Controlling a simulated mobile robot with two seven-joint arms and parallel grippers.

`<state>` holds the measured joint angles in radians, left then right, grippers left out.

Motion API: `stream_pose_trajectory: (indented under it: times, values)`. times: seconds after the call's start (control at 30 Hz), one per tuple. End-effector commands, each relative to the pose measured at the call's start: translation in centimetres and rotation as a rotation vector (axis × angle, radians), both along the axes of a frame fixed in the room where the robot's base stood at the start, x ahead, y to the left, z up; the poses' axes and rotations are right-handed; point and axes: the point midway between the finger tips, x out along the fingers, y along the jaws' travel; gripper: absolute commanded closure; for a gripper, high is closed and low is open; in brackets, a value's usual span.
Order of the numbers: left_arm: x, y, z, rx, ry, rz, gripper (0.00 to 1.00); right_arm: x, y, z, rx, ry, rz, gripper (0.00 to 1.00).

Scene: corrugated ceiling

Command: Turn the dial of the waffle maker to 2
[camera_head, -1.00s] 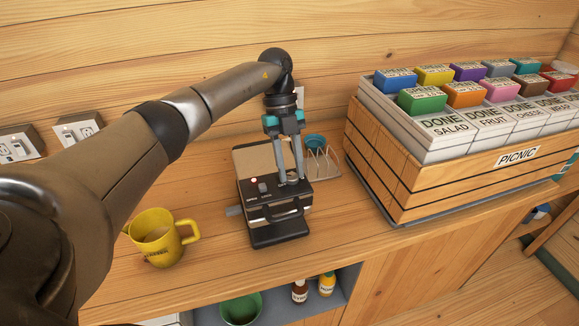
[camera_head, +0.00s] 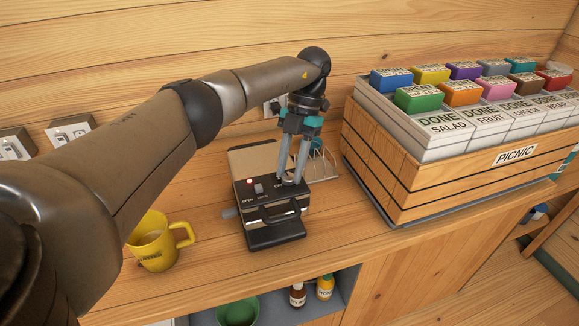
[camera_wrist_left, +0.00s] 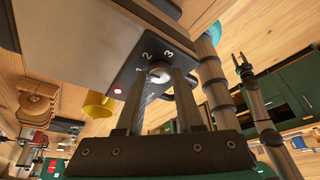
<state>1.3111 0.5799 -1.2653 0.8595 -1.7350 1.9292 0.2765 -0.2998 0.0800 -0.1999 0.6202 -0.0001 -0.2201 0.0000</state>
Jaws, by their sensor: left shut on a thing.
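The waffle maker (camera_head: 275,235), black with a pale back plate, stands on the wooden counter with a small red light lit. Its dial (camera_wrist_left: 159,72) is a pale round knob on a dark panel marked 1, 2 and 3 in the left wrist view. My left gripper (camera_head: 290,181) reaches down from above, tilted, shut on the dial with a finger on either side. The fingers partly hide the dial, and I cannot tell which number it points at. My right gripper (camera_wrist_left: 241,65) shows in the left wrist view, apart from the machine, with its fingers spread and empty.
A yellow mug (camera_head: 153,248) stands left of the waffle maker. A wire rack (camera_head: 322,163) is close behind it on the right. A wooden picnic crate (camera_head: 440,185) with colored-lidded boxes fills the right side. Bottles (camera_head: 325,287) and a green bowl (camera_head: 238,312) sit on the shelf below.

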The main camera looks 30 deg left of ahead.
Motion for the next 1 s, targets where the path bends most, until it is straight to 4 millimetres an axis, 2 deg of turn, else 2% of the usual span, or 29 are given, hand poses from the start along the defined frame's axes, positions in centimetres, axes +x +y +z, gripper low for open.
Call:
stream_pose_trajectory:
  times: [0.2,0.5,1.0]
  values:
    - [0.03,-0.17,0.11,0.001,-0.002,-0.188,1.00,0.01,0.03,0.28,0.000,0.000,0.000,0.50]
    - [-0.03,-0.33,0.07,0.000,-0.002,-0.363,1.00,0.00,0.03,0.59,0.000,0.000,0.000,0.50]
    - [-0.05,-0.40,-0.01,0.000,-0.002,-0.439,1.00,-0.01,0.04,0.70,0.001,0.000,0.000,0.50]
